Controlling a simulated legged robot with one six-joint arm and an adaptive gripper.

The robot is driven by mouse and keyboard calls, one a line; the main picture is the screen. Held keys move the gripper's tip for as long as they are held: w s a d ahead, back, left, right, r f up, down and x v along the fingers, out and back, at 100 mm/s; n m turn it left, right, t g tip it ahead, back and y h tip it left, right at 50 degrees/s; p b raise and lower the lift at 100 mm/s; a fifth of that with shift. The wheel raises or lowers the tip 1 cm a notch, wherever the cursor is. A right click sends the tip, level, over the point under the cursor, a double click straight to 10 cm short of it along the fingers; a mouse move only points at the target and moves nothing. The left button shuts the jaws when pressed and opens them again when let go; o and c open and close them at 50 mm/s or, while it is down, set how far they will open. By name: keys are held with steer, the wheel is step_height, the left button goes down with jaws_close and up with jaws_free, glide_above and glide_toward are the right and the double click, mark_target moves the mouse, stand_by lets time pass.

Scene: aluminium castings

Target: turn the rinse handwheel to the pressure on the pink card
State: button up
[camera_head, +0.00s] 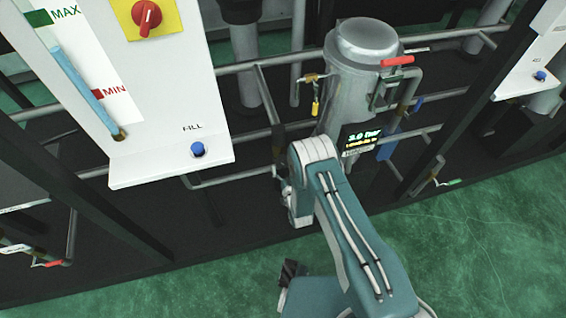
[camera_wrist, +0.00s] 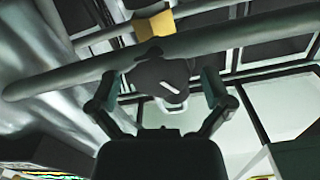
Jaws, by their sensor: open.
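My gripper (camera_wrist: 160,82) is open in the wrist view, one finger on each side. A dark rounded part (camera_wrist: 160,73) with a pale ring at its lower edge shows between the fingers. I cannot tell whether it is the rinse handwheel or whether the fingers touch it. In the head view my arm's wrist hangs in front of the pipes and hides most of the gripper. A small display (camera_head: 361,138) on the steel vessel reads about 3.0 bar, with smaller unclear text below. I see no pink card or clear handwheel in the head view.
A steel vessel (camera_head: 362,85) with a red-handled valve (camera_head: 397,61) stands behind my arm. A white panel (camera_head: 170,95) carries a blue FILL button (camera_head: 197,149) and a red switch (camera_head: 146,17). A pipe (camera_wrist: 200,40) crosses above the fingers. Green floor (camera_head: 490,240) at right is clear.

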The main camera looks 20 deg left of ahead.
steer(key=shift+x, duration=0.85)
steer(key=shift+d, duration=0.1)
steer(key=c, duration=1)
steer(key=shift+o, duration=0.2)
steer(key=shift+n, duration=0.8)
steer(key=o, duration=1)
steer(key=shift+w, duration=0.1)
steer(key=shift+c, duration=0.2)
